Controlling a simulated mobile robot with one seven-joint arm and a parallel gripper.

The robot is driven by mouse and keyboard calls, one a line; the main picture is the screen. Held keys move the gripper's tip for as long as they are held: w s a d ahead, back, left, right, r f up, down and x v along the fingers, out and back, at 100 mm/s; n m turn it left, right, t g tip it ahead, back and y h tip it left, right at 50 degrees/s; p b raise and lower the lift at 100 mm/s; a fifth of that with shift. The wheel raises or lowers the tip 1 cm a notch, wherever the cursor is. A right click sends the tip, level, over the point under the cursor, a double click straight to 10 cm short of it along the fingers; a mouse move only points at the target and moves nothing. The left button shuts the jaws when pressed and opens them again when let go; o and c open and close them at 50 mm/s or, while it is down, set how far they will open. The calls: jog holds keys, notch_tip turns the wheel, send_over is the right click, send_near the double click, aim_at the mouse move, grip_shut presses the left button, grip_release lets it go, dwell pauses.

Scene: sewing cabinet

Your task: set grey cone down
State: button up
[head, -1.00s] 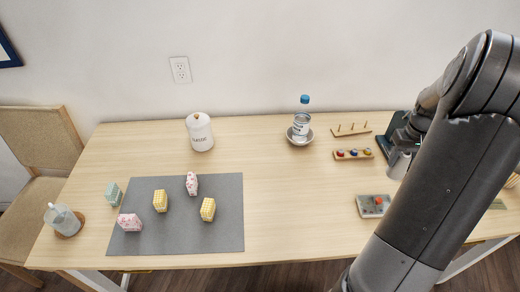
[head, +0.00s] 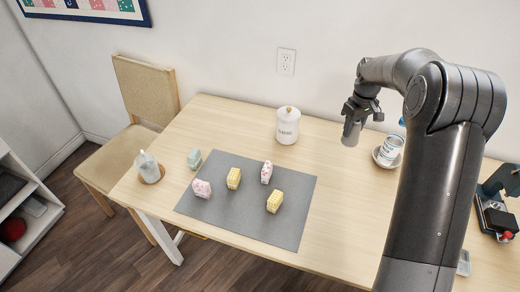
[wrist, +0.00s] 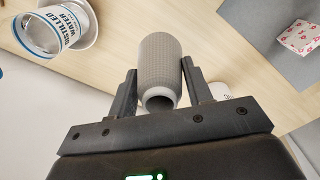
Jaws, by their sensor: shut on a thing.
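The grey cone (head: 351,133) is held by my gripper (head: 356,112) above the back part of the table, between the white canister and the water bottle. In the wrist view the cone (wrist: 160,62) sits between both fingers of my gripper (wrist: 158,82), which is shut on it. Its hollow end faces the wrist camera. The cone appears clear of the table. The grey mat (head: 300,215) lies to the left and nearer the front, with pink and yellow blocks on it.
The white canister (head: 288,126) stands left of the cone. The water bottle (head: 391,149) stands in a dish to the right. Bare tabletop (head: 335,175) lies between mat and dish.

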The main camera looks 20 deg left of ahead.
jog(key=s+a+n, duration=0.2)
jog(key=a+n, duration=0.1)
jog(key=a, duration=1)
jog(key=s+a+n, duration=0.2)
jog(key=a, duration=1.1)
jog(key=shift+s+a+f, duration=0.15)
jog(key=shift+a+f, duration=1.75)
jog(key=shift+a, duration=0.05)
jog(key=shift+s+a+f, duration=0.2)
jog(key=shift+a+f, duration=1.65)
jog(key=shift+a, duration=0.15)
jog(key=shift+s+a+f, duration=0.15)
jog(key=shift+a+f, duration=1.75)
jog(key=shift+a, duration=0.05)
jog(key=shift+f, duration=0.15)
jog(key=o, duration=1)
notch_tip(320, 180, up, 12)
jog(key=shift+r, duration=0.2)
